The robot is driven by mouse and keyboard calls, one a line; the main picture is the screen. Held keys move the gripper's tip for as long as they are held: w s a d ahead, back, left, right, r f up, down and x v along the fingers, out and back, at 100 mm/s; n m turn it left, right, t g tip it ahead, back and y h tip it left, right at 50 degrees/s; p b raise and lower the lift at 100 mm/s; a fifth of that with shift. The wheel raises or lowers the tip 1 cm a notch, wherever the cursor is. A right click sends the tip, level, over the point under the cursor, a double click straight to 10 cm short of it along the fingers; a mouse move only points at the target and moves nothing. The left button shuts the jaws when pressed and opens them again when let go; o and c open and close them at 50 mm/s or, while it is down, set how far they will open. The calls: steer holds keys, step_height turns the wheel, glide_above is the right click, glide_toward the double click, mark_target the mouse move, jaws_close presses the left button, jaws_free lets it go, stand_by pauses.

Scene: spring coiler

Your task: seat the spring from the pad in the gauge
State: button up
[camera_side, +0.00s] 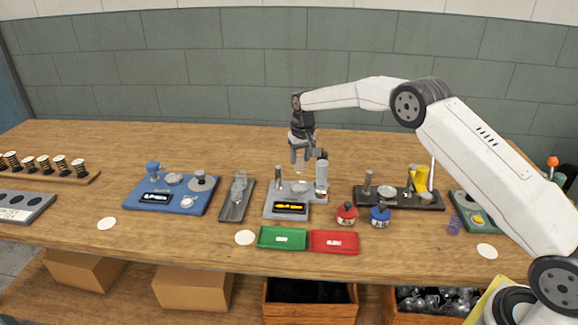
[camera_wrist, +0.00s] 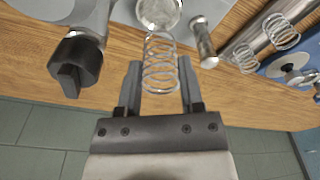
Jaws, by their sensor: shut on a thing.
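My gripper (camera_side: 301,153) is shut on a silver coil spring (camera_wrist: 160,65), which stands between the two fingers in the wrist view (camera_wrist: 159,82). The spring's far end points toward a round silver plate (camera_wrist: 158,12) on the grey gauge. In the side view the grey gauge (camera_side: 270,211), with a lit yellow display, sits mid-table below my gripper. The spring is too small to make out clearly there, and there is a gap between the fingers and the plate (camera_side: 300,187). Round white pads (camera_side: 245,237) lie bare on the table.
A column with a black knob (camera_wrist: 75,68) and a short post (camera_wrist: 205,45) flank the plate. A grey trough (camera_side: 238,203) with springs and a blue device (camera_side: 135,198) stand left. Green (camera_side: 282,248) and red (camera_side: 334,250) trays and red and blue bottles (camera_side: 380,216) stand in front.

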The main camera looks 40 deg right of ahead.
mark_target(300, 170)
steer(key=shift+f, duration=2.5)
steer(key=shift+f, duration=0.65)
stand_by(0.5)
stand_by(0.4)
steer(key=o, duration=1.2)
steer(key=shift+c, duration=0.2)
steer(key=shift+r, duration=0.1)
steer(key=shift+r, duration=1.8)
steer(key=shift+r, duration=0.1)
steer(key=shift+r, duration=2.4)
